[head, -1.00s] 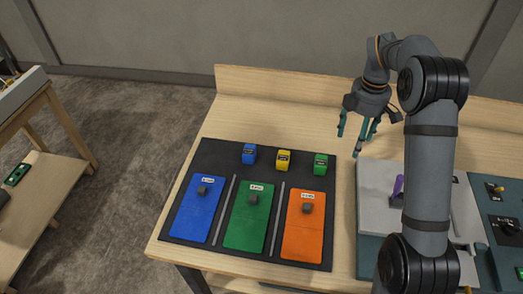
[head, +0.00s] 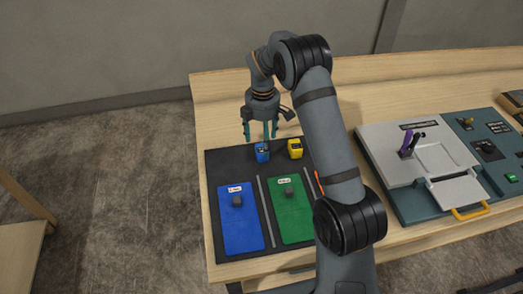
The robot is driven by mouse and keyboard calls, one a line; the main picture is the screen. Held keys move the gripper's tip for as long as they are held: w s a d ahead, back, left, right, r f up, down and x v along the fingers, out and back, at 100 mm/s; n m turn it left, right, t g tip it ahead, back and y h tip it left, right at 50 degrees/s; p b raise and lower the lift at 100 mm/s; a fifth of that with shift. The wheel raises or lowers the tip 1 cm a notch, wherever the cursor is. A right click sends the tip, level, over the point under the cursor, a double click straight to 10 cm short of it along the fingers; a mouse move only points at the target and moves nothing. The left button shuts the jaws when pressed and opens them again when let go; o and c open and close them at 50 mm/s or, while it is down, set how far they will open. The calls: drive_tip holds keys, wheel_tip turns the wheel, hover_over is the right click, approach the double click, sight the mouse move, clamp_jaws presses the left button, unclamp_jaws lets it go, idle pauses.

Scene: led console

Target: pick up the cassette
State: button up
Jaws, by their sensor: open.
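Small labelled blocks, which look like cassettes, stand at the back of a dark mat (head: 222,165). The blue block (head: 262,153) is at the left and the yellow block (head: 295,149) is to its right. No cassette is marked out by name, so I cannot tell which one is meant. My gripper (head: 260,136) points down with its teal fingers spread and empty. In the picture it is just above and slightly behind the blue block; the exact gap is unclear. My arm hides the area right of the yellow block.
A blue plate (head: 240,222) and a green plate (head: 291,222), each with a dark knob, lie on the mat. An orange plate is almost wholly hidden by my arm. A console (head: 390,190) with a purple lever (head: 406,143) stands right. The wooden table (head: 225,100) is clear behind the mat.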

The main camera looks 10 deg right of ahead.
sight(262, 148)
wheel_tip(262, 148, down, 2)
drive_tip(key=shift+d+f, duration=0.1)
drive_tip(key=shift+f, duration=0.1)
drive_tip(key=shift+a+f, duration=0.2)
drive_tip(key=shift+f, duration=0.15)
drive_tip(key=c, duration=0.3)
drive_tip(key=c, duration=1.1)
drive_tip(key=shift+w+r, duration=0.1)
drive_tip(key=shift+r, duration=0.1)
drive_tip(key=shift+c, duration=0.8)
